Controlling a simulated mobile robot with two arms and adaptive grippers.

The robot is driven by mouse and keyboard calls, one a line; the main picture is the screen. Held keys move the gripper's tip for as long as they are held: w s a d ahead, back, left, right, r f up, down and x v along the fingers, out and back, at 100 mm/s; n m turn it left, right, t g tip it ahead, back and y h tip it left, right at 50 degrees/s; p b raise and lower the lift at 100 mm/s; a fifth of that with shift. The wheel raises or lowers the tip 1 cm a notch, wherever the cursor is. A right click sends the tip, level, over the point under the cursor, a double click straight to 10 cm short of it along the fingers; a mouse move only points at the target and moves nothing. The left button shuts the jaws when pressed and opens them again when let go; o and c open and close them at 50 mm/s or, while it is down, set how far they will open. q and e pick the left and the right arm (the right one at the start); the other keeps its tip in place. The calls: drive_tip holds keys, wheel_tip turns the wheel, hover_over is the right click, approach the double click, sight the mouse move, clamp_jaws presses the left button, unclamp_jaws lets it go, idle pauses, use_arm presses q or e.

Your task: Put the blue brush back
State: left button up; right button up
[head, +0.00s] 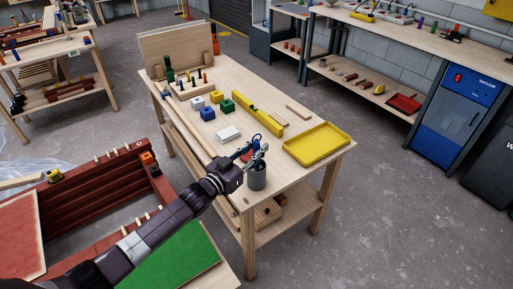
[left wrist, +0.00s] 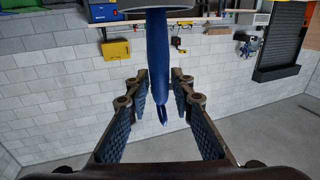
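The blue brush (left wrist: 158,55) shows in the left wrist view, its slim handle running between the two fingers of my left gripper (left wrist: 160,85). That view is upside down. The handle comes out of a grey round thing at the picture's top, which looks like the cup. In the head view the grey cup (head: 257,179) stands upright at the near end of the workbench. My left gripper (head: 250,153) is just above the cup's rim. Its fingers stand either side of the handle with a small gap, so it looks open. The bristles are hidden. My right gripper is out of view.
The workbench (head: 297,178) also holds a yellow tray (head: 317,143), a yellow level (head: 257,112), a white block (head: 228,134) and several small coloured blocks. A red-brown frame (head: 95,200) and a green board (head: 182,262) lie nearer me. The floor to the right is clear.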

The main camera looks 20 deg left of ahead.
use_arm(q)
drive_tip(key=shift+o, duration=0.8)
drive_tip(key=shift+s+r, duration=0.1)
drive_tip(key=b+v, duration=0.1)
drive_tip(key=v, duration=1)
drive_tip(key=shift+s+a, duration=0.25)
drive_tip(key=shift+s, duration=0.1)
